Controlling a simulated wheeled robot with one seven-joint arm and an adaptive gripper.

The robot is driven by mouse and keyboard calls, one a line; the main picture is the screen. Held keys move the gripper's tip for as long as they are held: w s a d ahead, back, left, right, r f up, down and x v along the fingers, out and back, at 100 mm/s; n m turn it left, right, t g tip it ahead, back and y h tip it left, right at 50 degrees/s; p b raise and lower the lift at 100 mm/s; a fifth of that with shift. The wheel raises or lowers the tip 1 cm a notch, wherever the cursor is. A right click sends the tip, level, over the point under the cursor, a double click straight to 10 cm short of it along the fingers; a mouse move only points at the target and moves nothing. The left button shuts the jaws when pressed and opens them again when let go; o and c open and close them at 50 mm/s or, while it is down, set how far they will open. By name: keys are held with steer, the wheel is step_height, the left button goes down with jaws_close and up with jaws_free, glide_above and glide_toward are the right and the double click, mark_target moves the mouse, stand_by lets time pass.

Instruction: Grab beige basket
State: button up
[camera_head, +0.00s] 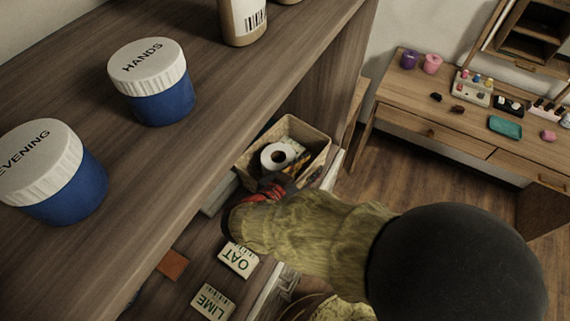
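The beige basket (318,163) stands on a lower shelf at the centre of the view, under the edge of the upper shelf. It holds a white paper roll (277,156) and some small items that I cannot make out. My gripper (275,184), dark with red parts, is at the near side of the basket, close to its lower rim. My own forearm covers most of the gripper. I cannot tell whether its fingers touch the basket or how far apart they are.
Blue jars with white lids (160,100) and a bottle (242,20) stand on the upper shelf. Boxes marked OAT (238,259) and LIME (212,301) lie below. A wooden desk (395,85) with small items stands at right. Wooden floor (400,178) lies between.

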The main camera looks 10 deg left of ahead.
jaws_close()
stand_by(0.9)
